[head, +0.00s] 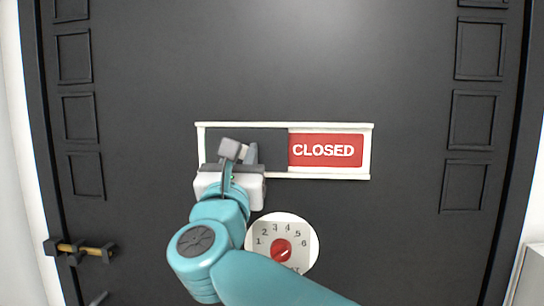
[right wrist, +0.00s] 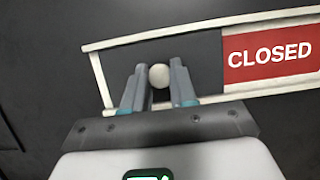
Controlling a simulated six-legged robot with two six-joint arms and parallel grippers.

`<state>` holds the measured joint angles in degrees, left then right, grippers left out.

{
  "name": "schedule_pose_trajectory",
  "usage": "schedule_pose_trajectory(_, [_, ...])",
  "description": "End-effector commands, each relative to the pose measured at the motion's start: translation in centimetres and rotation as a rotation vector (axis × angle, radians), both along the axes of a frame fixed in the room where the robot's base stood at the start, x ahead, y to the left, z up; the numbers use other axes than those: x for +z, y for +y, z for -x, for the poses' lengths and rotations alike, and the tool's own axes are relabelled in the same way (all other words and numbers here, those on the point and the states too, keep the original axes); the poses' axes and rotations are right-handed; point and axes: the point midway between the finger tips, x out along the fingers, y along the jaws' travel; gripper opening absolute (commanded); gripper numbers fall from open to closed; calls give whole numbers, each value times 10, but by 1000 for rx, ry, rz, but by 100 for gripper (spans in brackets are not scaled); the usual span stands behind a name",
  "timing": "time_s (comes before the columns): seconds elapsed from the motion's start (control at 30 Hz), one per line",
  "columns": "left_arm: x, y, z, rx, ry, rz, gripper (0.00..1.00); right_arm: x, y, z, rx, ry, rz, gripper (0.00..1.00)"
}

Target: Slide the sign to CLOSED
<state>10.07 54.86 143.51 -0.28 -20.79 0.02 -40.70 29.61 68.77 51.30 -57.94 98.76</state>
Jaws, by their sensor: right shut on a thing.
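The sliding sign (head: 330,128) is a white frame on the dark door, with a grey panel covering its left half. The right half shows the red face with the word CLOSED (head: 325,150). The panel's round pale knob (right wrist: 159,76) shows in the right wrist view, between my right gripper's fingers. My right gripper (head: 238,152) is at the left part of the frame, shut on the knob; in the head view the gripper hides the knob. The red CLOSED face also shows at the right of the right wrist view (right wrist: 268,53). My left gripper is not in view.
A white dial (head: 301,234) with numbers and a red knob sits on the door just below the sign. A brass bolt (head: 85,249) is at the lower left. Raised panels line both sides of the door.

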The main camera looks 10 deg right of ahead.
Motion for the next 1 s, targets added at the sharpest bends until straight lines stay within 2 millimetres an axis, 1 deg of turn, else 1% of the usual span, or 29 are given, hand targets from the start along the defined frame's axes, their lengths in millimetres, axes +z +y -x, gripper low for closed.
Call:
schedule_pose_trajectory(0.03, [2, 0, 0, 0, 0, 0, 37, 2, 7, -1, 3, -1, 1, 0])
schedule_pose_trajectory(0.2, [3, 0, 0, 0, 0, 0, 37, 1, 17, -4, 3, -2, 2, 0])
schedule_pose_trajectory(0.57, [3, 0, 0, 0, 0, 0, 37, 2, 20, -4, 4, -4, 2, 0])
schedule_pose_trajectory(0.6, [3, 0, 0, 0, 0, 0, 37, 2, 20, -4, 5, -4, 2, 39])
schedule_pose_trajectory(0.63, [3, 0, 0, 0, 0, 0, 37, 2, 20, -4, 4, -4, 2, 49])
schedule_pose_trajectory(0.67, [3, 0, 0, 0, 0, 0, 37, 2, 20, -4, 4, -4, 2, 51])
schedule_pose_trajectory(0.9, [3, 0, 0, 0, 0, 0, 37, 1, 19, -5, 2, -2, 1, 51])
schedule_pose_trajectory(1.0, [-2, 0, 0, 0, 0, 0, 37, -3, 20, -1, 3, -2, 2, 51])
